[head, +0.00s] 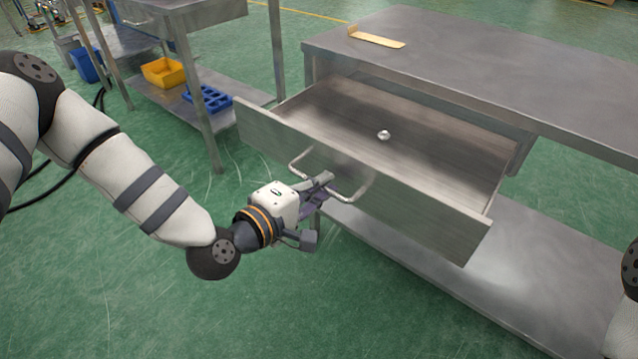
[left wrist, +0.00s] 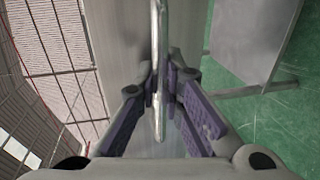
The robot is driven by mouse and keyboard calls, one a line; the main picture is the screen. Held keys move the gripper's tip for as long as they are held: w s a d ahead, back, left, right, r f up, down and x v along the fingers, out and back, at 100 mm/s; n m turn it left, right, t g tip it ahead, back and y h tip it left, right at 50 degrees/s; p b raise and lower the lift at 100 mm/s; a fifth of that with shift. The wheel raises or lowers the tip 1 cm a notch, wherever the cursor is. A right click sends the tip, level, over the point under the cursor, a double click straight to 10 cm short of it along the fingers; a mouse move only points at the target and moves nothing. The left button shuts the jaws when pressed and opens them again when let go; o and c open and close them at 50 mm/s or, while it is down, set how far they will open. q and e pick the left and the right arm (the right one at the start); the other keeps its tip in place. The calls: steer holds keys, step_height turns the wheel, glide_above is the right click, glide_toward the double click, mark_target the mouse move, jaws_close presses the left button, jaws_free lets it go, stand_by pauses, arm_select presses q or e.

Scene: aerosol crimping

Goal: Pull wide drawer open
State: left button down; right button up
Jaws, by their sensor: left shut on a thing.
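The wide drawer (head: 400,195) of the metal table stands pulled out, with its inside showing. A small round silvery object (head: 384,135) lies on its floor. The drawer's bar handle (head: 352,195) is on the front panel. My left gripper (head: 322,186) is at the handle, its fingers shut around the bar. In the left wrist view the handle (left wrist: 159,60) runs upright between the two purple finger pads (left wrist: 160,105). My right gripper is not in view; only a bit of my right arm shows at the right edge.
The metal tabletop (head: 500,70) holds a flat tan piece (head: 375,38). A lower shelf (head: 430,255) lies beneath the drawer. A second table at left has a yellow bin (head: 163,72) and a blue rack (head: 207,98) on its shelf. Green floor in front is clear.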

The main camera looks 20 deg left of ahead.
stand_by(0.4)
arm_select(q)
steer(key=c, duration=1.7)
jaws_free()
steer(key=shift+s, duration=0.15)
steer(key=v, duration=0.7)
steer(key=shift+s+a, duration=0.1)
steer(key=shift+s, duration=0.05)
